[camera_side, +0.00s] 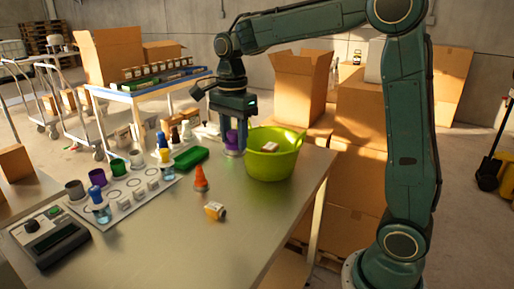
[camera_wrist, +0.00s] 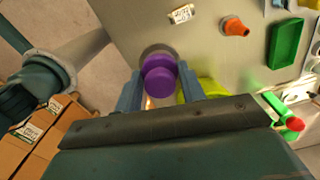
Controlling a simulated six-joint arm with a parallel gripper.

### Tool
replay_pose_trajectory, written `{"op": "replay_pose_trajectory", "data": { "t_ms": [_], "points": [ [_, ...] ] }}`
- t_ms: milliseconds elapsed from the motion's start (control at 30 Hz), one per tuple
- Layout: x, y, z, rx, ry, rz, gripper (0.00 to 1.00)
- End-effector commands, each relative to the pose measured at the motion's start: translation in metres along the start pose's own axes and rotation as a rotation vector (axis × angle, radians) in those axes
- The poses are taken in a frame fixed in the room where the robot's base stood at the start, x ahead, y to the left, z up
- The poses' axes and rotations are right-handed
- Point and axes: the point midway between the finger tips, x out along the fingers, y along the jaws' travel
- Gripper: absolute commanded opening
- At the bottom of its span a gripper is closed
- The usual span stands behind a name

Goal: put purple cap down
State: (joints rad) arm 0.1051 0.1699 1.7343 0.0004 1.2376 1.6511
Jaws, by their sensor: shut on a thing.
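The purple cap (camera_wrist: 160,80) is between the two fingers of my gripper (camera_wrist: 160,70) in the wrist view, and the gripper is shut on it. In the side view the purple cap (camera_side: 232,137) shows between the fingers of my gripper (camera_side: 233,143), low over the far part of the table, just left of the green basket.
The green basket (camera_side: 262,168) stands close on the right with a small pale item inside. A green tray (camera_side: 191,159), an orange cone (camera_side: 201,181) and a small box (camera_side: 215,211) lie to the left and front.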

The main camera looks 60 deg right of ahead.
Motion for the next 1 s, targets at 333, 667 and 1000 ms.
{"op": "replay_pose_trajectory", "data": {
  "t_ms": [333,667,1000],
  "points": [
    [-0.006,-0.053,-0.101,0.322,0.000,-0.001,0.14],
    [-0.007,-0.073,-0.212,0.620,0.000,0.000,0.14],
    [-0.001,-0.058,-0.334,0.927,0.000,-0.001,0.14]
  ]
}}
